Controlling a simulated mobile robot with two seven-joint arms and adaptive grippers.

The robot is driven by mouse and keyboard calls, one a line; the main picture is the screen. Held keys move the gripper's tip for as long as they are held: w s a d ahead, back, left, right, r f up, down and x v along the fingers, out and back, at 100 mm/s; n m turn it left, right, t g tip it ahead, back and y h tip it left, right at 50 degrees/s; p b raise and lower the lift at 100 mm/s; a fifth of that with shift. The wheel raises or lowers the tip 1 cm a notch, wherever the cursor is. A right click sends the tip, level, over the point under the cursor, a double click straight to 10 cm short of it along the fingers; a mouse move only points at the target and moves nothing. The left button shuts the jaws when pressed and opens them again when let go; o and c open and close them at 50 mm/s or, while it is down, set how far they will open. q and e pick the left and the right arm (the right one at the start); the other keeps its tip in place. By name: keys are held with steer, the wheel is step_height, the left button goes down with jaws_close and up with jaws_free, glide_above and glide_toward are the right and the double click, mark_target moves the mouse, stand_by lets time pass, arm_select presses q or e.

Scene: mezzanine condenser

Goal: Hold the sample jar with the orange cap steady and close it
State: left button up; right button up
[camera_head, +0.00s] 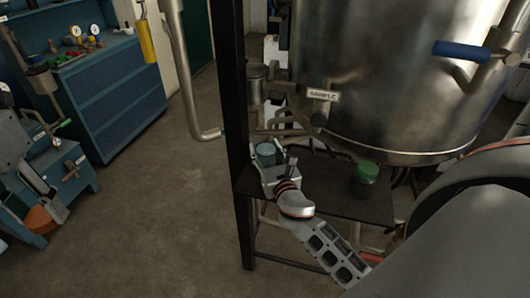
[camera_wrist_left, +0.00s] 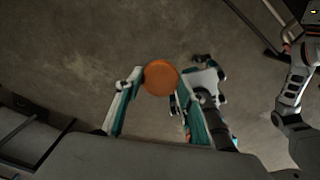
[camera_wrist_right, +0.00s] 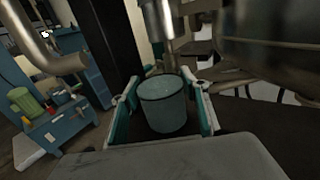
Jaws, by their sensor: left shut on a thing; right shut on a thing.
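The sample jar (camera_wrist_right: 163,108) is clear bluish glass with an uncovered top. My right gripper (camera_wrist_right: 166,118) is shut on it, one finger on each side, and holds it upright. In the head view the jar (camera_head: 266,150) is near the dark frame post, by the shelf; I cannot tell whether it touches the shelf. The orange cap (camera_wrist_left: 160,77) is a round disc between the fingers of my left gripper (camera_wrist_left: 154,90), which is shut on it. In the head view the cap (camera_head: 42,218) is at the far left, well away from the jar.
A green-capped jar (camera_head: 367,172) stands on the dark shelf (camera_head: 330,196). A metal outlet (camera_wrist_right: 158,22) hangs just above and behind the sample jar. The black post (camera_head: 232,130) and a bent pipe (camera_head: 190,85) stand between cap and jar. The large steel tank (camera_head: 385,75) is behind.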

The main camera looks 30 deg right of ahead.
arm_select(q)
steer(key=shift+r, duration=0.1)
arm_select(e)
steer(key=shift+r, duration=0.2)
